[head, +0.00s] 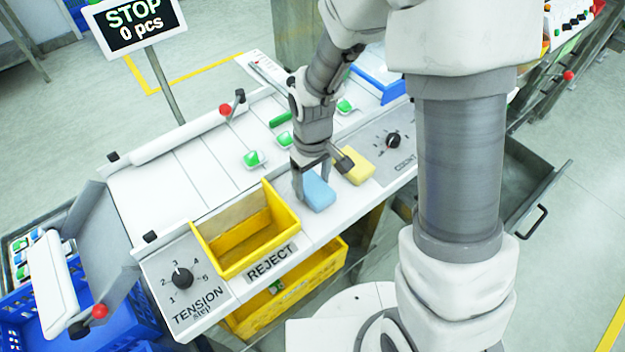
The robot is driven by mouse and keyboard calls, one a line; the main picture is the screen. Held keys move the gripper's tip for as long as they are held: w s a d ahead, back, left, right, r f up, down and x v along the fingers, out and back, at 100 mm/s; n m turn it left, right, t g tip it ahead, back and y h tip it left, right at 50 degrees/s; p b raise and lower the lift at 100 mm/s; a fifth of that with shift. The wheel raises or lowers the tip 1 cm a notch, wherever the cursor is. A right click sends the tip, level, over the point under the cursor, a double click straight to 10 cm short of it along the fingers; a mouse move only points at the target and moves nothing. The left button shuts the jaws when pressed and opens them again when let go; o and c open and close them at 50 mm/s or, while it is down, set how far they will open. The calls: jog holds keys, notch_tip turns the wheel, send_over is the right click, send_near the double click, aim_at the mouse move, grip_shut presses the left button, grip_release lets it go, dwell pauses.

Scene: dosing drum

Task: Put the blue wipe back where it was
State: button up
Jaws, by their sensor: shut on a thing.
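The blue wipe (319,193) is a small light-blue block on the white worktop, just right of the REJECT label. My gripper (316,180) points down over it and is shut on it. The wipe seems at or very near the surface; I cannot tell whether it touches. A yellow block of similar size (355,166) lies close by to the right, beside my gripper. My fingers hide part of the wipe's upper left side.
A yellow REJECT bin (243,262) is set in the worktop to the left. Several green-and-white pieces lie behind, one at the left (254,159). A dial (392,140) stands to the right. The TENSION knob (182,277) is at front left. An open drawer (528,205) juts out at the right.

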aim_at(312, 185)
jog(key=o, duration=1.3)
jog(key=shift+f, duration=0.1)
jog(key=shift+c, duration=0.2)
notch_tip(312, 185, up, 12)
jog(key=p, duration=0.2)
jog(key=s+d+r+m+t, duration=0.5)
jog(key=s+d+r, duration=0.6)
jog(key=r, duration=0.4)
jog(key=shift+s+r+m+t, duration=0.2)
jog(key=shift+s+m+t, duration=0.1)
jog(key=shift+s+m, duration=0.6)
